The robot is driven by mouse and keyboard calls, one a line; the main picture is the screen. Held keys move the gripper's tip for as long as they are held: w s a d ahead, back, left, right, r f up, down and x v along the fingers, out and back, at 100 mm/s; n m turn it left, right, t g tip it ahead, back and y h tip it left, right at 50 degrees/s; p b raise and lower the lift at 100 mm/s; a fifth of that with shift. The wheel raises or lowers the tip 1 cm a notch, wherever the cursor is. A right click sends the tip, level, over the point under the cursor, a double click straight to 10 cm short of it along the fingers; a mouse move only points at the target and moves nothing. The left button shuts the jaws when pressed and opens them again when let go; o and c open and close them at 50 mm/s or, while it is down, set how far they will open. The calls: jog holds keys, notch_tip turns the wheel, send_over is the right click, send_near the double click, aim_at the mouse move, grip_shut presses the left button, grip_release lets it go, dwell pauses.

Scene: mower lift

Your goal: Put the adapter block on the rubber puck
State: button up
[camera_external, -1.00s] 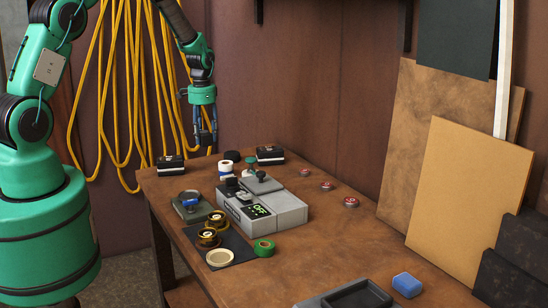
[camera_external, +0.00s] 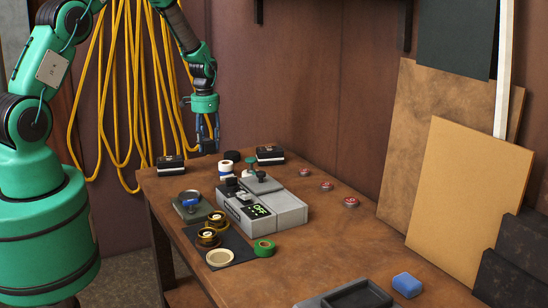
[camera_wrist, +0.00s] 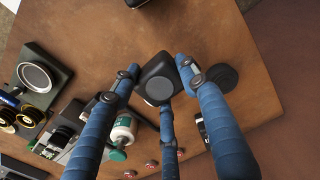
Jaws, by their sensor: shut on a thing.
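The adapter block (camera_wrist: 158,78), dark with a round grey face, is held between the blue fingers of my gripper (camera_wrist: 160,88) in the wrist view. In the external view my gripper (camera_external: 208,146) hangs over the table's far left end, fingers down; the block cannot be made out clearly there. The rubber puck (camera_wrist: 222,77), a flat black disc, lies on the table to the right of the block in the wrist view, partly behind a finger. In the external view the puck (camera_external: 232,156) is right of and below my gripper, apart from it.
Black boxes (camera_external: 170,165) (camera_external: 270,155) stand on either side of the puck. Red buttons (camera_external: 327,187) lie to the right. The wall and yellow cables (camera_external: 125,90) are behind.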

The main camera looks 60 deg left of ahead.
jog(key=w+a, duration=0.2)
jog(key=w, duration=0.2)
jog(key=w+a+f, duration=0.1)
jog(key=w+a, duration=0.1)
jog(key=w, duration=0.2)
jog(key=w+a, duration=0.2)
jog(key=w, duration=0.3)
jog(key=shift+a+f+p, duration=0.2)
jog(key=shift+a+p, duration=0.15)
jog(key=shift+p, duration=0.05)
jog(key=shift+f, duration=0.1)
jog(key=shift+f, duration=1.6)
jog(key=shift+f, duration=0.15)
jog(key=o, duration=1.2)
jog(key=shift+o, duration=0.2)
notch_tip(320, 180, up, 12)
